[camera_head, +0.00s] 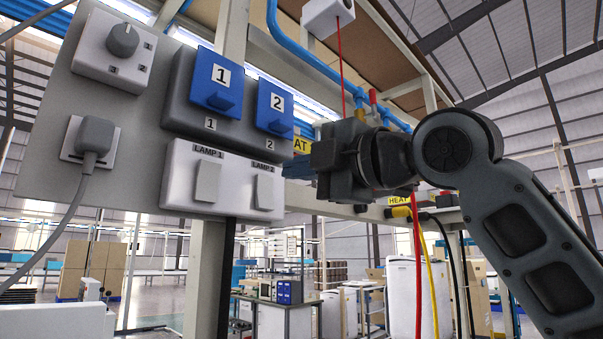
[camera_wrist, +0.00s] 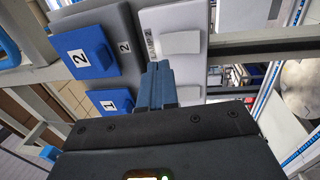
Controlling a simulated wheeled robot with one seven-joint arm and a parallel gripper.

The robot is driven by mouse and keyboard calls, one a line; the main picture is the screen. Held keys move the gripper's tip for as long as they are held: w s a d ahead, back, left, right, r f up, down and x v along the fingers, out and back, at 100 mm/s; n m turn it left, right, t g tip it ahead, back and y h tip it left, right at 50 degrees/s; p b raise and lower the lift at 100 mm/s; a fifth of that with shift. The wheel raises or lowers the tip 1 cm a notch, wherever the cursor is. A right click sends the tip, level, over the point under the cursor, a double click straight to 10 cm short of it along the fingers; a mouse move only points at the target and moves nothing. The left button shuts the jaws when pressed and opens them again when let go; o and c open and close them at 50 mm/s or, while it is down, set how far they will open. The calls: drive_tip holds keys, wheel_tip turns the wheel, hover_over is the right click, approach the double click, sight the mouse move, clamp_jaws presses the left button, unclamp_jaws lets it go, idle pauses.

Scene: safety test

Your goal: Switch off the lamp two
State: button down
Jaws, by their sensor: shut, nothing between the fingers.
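The white lamp switch box (camera_head: 235,205) hangs on the grey panel, with labels LAMP 1 and LAMP 2. The lamp two switch (camera_head: 265,192) is the right white paddle, and the lamp one switch (camera_head: 207,181) is the left one. In the wrist view the lamp two switch (camera_wrist: 180,43) is just above and right of my fingertips, and the lamp one switch (camera_wrist: 188,93) is partly hidden behind them. My gripper (camera_head: 318,160) is right of the box in the head view. Its fingers (camera_wrist: 157,70) are shut and empty. Contact with the box cannot be told.
Blue switches 1 (camera_head: 216,80) and 2 (camera_head: 274,107) sit directly above the lamp box. A rotary knob (camera_head: 122,40) and a plugged socket (camera_head: 92,140) are on the left. Red, yellow and black cables hang at the right, near my arm.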

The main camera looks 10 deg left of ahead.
drive_tip(key=r+b+v, duration=0.2)
drive_tip(key=v, duration=0.6)
drive_tip(key=shift+s+d, duration=0.25)
drive_tip(key=shift+d, duration=0.2)
